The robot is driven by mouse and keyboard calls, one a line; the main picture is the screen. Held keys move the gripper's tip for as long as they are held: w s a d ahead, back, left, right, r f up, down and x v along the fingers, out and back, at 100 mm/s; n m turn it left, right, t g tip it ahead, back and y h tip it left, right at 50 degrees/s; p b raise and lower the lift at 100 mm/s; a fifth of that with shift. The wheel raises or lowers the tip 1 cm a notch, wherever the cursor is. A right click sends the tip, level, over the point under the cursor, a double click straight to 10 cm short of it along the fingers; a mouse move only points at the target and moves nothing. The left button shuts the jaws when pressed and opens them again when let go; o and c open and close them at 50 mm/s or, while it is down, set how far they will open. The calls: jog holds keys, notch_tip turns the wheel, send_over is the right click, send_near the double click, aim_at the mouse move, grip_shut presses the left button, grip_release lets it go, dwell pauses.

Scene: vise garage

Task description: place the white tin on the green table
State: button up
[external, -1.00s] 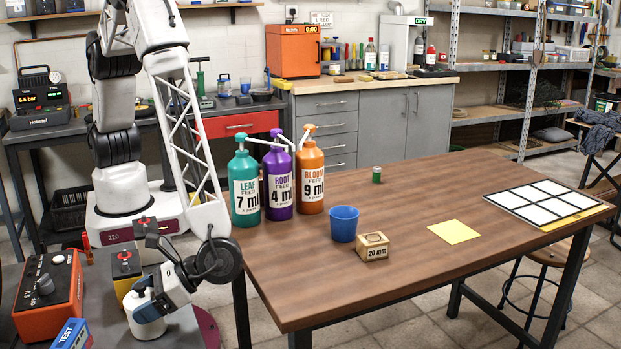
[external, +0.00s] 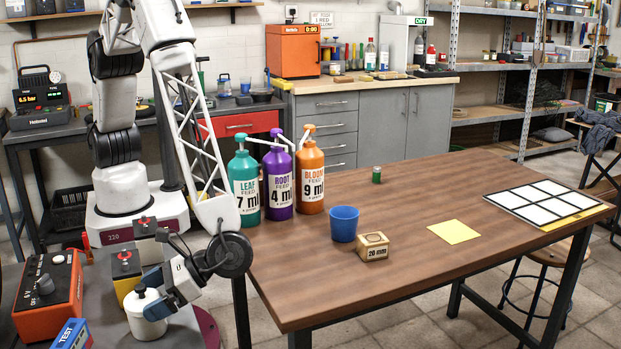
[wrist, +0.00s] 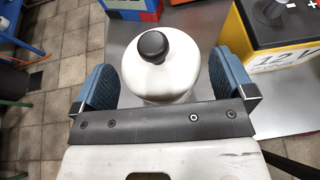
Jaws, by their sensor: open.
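The white tin (external: 147,323), a rounded white canister with a dark knob on its lid, stands upright on the grey bench at the lower left in the external view. In the wrist view the tin (wrist: 198,72) sits between my two blue finger pads, with gaps at both sides. My gripper (external: 157,292) is open, tilted down at the tin from the right. It also shows open in the wrist view (wrist: 167,80). I see no clearly green table; the large table (external: 400,230) has a brown wooden top. The tin's lower part is partly hidden in the wrist view.
On the bench are an orange control box (external: 47,300), a yellow-and-black battery (external: 126,275) and a blue TEST box (external: 70,335). The wooden table bears three pump bottles (external: 278,185), a blue cup (external: 343,224), a wooden block (external: 372,247) and a yellow sheet (external: 453,232). Its front right is clear.

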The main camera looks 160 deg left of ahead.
jog(key=v, duration=0.9)
jog(key=shift+a, duration=0.35)
jog(key=shift+r, duration=0.15)
jog(key=s+d+r+m+g+y, duration=0.1)
jog(key=s+d+r+m+y, duration=0.3)
jog(key=s+r, duration=0.5)
jog(key=s+d+r+m+y, duration=0.35)
jog(key=s+d+r, duration=0.35)
jog(key=r, duration=0.5)
jog(key=s+d+r+m+t+y, duration=0.1)
jog(key=s+r+m+t+y, duration=0.1)
jog(key=s, duration=1.1)
jog(key=s+d+r+m+t+y, duration=0.1)
jog(key=s+r+m+y, duration=0.3)
jog(key=s, duration=1)
notch_tip(320, 180, up, 3)
jog(key=m+t, duration=0.1)
jog(key=m, duration=0.3)
jog(key=shift+d+f, duration=0.2)
jog(key=shift+d, duration=0.05)
